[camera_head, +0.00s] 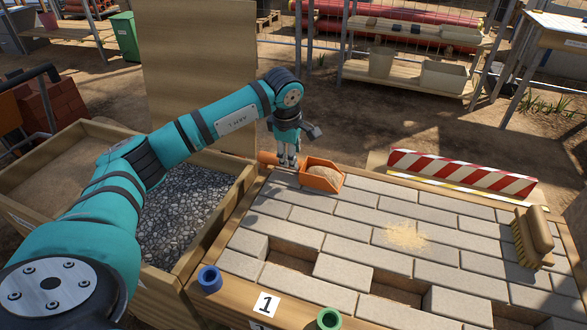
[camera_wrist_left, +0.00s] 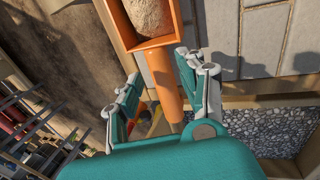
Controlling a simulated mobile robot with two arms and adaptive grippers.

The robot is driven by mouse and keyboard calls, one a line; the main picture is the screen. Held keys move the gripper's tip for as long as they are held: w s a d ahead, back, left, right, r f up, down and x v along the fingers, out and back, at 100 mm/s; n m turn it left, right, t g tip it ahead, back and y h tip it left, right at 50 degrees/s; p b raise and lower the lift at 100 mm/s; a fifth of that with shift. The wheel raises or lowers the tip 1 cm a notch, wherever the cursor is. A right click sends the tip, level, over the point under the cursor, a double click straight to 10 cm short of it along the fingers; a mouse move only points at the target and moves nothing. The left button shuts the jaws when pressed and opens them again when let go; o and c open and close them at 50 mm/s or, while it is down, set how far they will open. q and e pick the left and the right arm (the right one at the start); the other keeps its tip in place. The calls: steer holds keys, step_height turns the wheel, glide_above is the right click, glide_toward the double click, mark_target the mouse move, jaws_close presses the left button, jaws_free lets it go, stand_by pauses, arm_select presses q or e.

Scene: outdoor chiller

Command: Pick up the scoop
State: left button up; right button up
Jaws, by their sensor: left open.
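The orange scoop (camera_head: 319,183) rests at the far left corner of the paved surface with sand in its bowl. Its handle (camera_head: 267,158) points left. My left gripper (camera_head: 288,161) is above the handle, pointing down, with its fingers apart. In the left wrist view the orange handle (camera_wrist_left: 163,84) runs between the two open fingers (camera_wrist_left: 161,95), and the bowl with sand shows beyond them. I cannot tell whether either finger touches the handle. My right gripper is not in view.
A wooden bin of gravel (camera_head: 247,178) is left of the paving. Loose sand (camera_head: 406,235) lies mid-paving. A blue ring (camera_head: 209,278) and a green ring (camera_head: 329,319) are at the front edge. A striped barrier (camera_head: 461,174) stands behind.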

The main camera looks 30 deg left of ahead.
arm_select(q)
steer(key=b+x, duration=0.1)
steer(key=x, duration=0.4)
steer(key=shift+w+a+f, duration=0.15)
steer(key=shift+f, duration=0.15)
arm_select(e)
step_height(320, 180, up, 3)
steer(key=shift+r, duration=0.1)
arm_select(q)
jaws_close()
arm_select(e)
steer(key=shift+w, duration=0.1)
arm_select(q)
steer(key=shift+r, duration=0.15)
